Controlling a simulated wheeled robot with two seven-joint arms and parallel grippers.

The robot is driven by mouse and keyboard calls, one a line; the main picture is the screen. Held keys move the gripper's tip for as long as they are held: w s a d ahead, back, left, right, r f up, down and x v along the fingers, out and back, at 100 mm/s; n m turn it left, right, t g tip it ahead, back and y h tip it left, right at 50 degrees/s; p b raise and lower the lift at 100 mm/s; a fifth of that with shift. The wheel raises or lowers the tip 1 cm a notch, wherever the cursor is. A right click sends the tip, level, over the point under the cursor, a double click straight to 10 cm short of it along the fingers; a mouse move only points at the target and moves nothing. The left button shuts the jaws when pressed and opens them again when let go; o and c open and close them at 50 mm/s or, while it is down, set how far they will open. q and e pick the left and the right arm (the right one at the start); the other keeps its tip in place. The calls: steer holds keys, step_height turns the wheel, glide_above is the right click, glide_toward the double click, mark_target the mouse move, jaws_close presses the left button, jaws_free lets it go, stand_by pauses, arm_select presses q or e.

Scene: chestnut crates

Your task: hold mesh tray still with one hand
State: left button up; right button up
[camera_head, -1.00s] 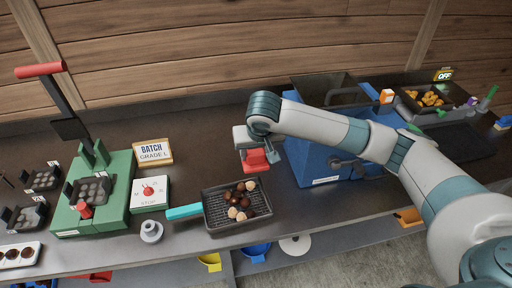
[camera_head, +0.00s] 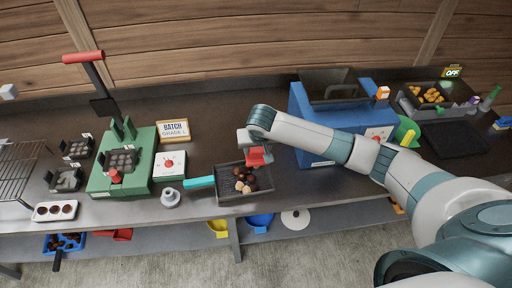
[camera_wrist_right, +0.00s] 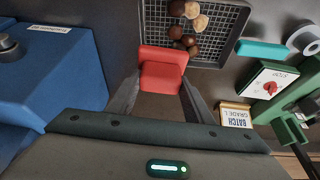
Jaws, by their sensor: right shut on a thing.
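The dark mesh tray (camera_head: 232,200) lies flat on the bench with several brown and pale chestnuts (camera_head: 243,181) in it and a teal handle (camera_head: 200,182) to the left. The right wrist view shows its mesh and rim (camera_wrist_right: 237,27) too. My right gripper (camera_head: 256,152) is over the tray's back right edge, shut on a red block-like piece (camera_wrist_right: 162,68). The piece overlaps the tray's edge in the wrist view; I cannot tell whether it touches the tray. My left gripper is not in view.
A blue machine (camera_head: 299,108) stands behind my right arm. A green press (camera_head: 147,142), a white control box (camera_head: 170,157) and a grey knob-like piece (camera_head: 169,197) are left of the tray. The batch card (camera_head: 174,130) stands behind. The bench's front edge is close to the tray.

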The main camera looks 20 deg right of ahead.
mark_target(258, 159)
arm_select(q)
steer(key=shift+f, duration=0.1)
arm_select(e)
steer(key=shift+f, duration=0.1)
